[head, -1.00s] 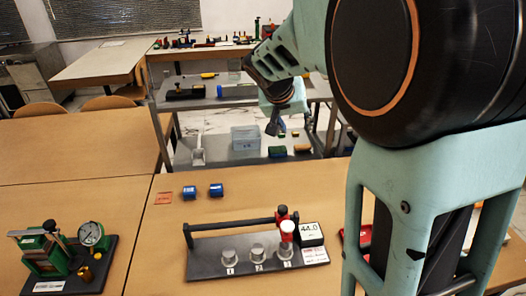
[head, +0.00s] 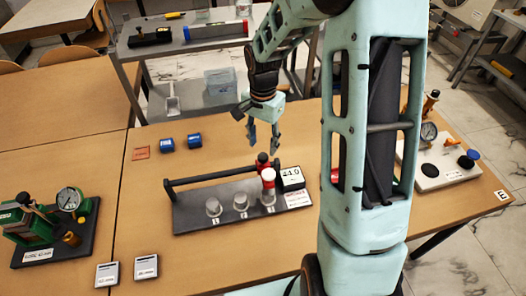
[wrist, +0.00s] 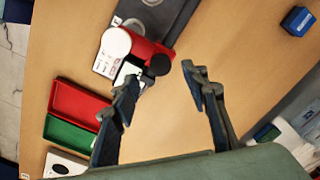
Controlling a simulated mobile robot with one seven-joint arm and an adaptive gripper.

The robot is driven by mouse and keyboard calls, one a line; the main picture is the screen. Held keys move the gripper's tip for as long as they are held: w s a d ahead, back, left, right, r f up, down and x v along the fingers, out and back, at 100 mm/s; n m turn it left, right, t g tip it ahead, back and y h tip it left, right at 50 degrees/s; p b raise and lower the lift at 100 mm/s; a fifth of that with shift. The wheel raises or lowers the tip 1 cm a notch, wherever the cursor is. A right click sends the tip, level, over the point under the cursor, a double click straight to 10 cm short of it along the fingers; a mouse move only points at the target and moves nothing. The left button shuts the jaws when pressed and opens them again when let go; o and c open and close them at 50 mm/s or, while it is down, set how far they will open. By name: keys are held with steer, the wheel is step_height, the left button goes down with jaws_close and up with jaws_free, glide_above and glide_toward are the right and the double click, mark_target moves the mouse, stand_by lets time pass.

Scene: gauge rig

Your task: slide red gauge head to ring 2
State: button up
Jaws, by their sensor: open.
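Ring 2 (head: 240,201) is the middle silver cylinder on the dark base plate (head: 195,226). Ring 1 (head: 213,207) is to its left. My gripper (head: 263,145) is open and empty, pointing down above and behind the red head. In the wrist view, the red head (wrist: 146,50) with its white disc and black knob lies just beyond the fingertips of my gripper (wrist: 160,78), toward the left finger.
A green gauge stand (head: 40,225) is at left. Red and green trays (wrist: 78,103) show in the wrist view.

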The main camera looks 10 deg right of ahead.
mark_target(263, 156)
steer(key=shift+f, duration=2.6)
jaws_close()
